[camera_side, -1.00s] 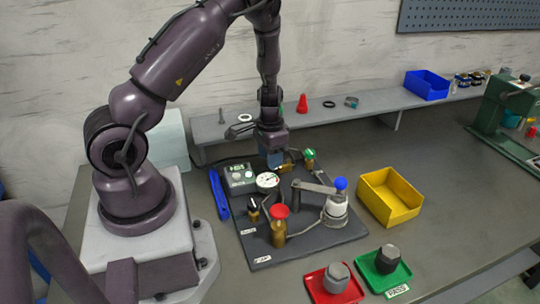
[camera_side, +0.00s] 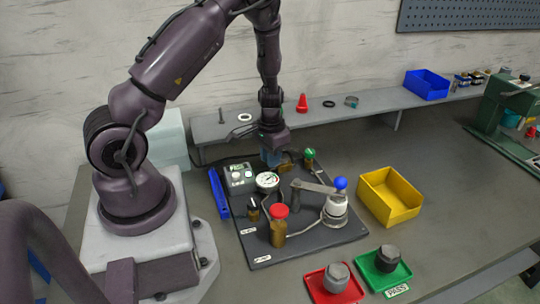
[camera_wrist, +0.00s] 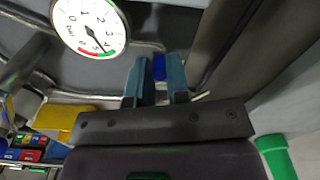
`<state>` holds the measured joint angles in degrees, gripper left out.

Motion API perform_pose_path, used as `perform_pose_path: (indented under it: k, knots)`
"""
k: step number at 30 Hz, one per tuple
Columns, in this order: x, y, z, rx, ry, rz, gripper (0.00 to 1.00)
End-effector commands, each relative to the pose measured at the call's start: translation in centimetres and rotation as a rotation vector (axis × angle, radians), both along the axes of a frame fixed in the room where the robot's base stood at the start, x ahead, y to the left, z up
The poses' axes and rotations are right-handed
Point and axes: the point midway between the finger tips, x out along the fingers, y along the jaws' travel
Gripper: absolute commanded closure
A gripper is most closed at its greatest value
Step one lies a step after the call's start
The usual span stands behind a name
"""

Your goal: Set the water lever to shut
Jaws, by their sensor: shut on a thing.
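My gripper (camera_side: 271,160) points down at the back of the dark test board, beside a brass valve body (camera_side: 287,166). In the wrist view its two blue-grey fingers (camera_wrist: 158,78) are close together on a small blue piece (camera_wrist: 159,68), which appears to be the water lever's handle. The fingers hide most of the lever, so its exact angle cannot be told. A round pressure gauge (camera_side: 267,181) stands just in front of the gripper; its dial also shows in the wrist view (camera_wrist: 90,25).
A green-topped valve (camera_side: 309,155) stands right of the gripper. A red-topped brass post (camera_side: 279,213) and a blue-knobbed lever arm (camera_side: 340,184) stand nearer the front. A yellow bin (camera_side: 390,196), a red tray (camera_side: 318,290) and a green tray (camera_side: 370,275) lie off the board.

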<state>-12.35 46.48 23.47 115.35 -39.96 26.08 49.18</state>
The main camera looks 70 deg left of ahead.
Motion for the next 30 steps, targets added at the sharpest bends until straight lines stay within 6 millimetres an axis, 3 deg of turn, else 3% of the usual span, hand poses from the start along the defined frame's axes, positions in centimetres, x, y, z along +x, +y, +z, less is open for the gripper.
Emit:
perform_pose_path:
  k: [18,30]
  knots:
    - [0.8,-1.9,0.1,0.001,-0.001,0.490,1.00]
    - [1.2,-2.4,0.1,-0.001,-0.001,0.645,1.00]
